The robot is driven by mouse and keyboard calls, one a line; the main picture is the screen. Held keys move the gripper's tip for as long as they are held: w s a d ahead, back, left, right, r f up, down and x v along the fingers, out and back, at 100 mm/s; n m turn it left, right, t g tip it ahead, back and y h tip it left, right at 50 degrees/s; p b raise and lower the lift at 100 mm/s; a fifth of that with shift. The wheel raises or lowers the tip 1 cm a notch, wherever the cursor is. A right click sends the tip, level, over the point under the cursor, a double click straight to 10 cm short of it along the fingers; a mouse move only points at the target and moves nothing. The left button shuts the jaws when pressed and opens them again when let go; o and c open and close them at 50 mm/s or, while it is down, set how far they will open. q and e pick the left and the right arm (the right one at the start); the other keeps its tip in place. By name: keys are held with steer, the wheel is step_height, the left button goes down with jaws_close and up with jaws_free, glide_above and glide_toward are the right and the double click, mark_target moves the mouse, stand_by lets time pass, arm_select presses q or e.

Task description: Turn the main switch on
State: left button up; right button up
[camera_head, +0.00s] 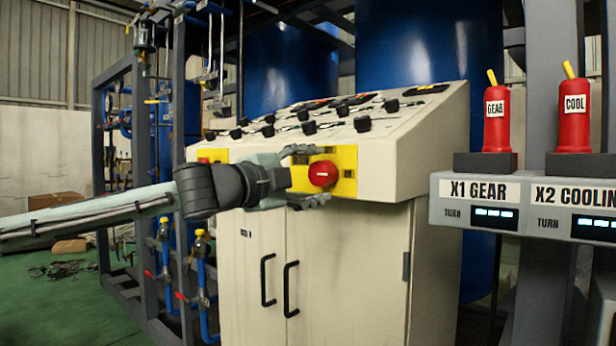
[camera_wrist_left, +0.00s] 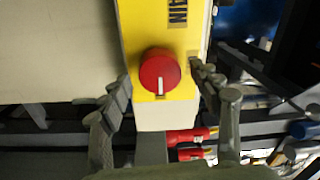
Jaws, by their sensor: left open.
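The main switch is a round red knob (camera_head: 322,173) on a yellow plate (camera_head: 347,160) at the front of the cream control console. It also shows in the left wrist view as a red knob (camera_wrist_left: 160,70) with a white mark on its lower rim, below a label of which "AIN" is readable. My left gripper (camera_head: 313,176) is open at the knob, one finger above it and one below. In the left wrist view the fingers (camera_wrist_left: 161,78) stand on either side of the knob, with gaps visible between. My right gripper is not in view.
The console's sloped top (camera_head: 400,105) carries several black knobs. Below are cabinet doors with black handles (camera_head: 291,290). At right, red levers (camera_head: 497,118) stand above a grey box labelled X1 GEAR and X2 COOLIN. A pipe frame stands behind my left arm.

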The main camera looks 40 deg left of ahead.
arm_select(q)
steer(key=shift+s+r, duration=0.15)
steer(key=shift+s, duration=0.45)
steer(key=s+a, duration=0.1)
steer(key=s, duration=0.9)
steer(key=shift+s+f, duration=0.4)
steer(key=shift+w, duration=0.15)
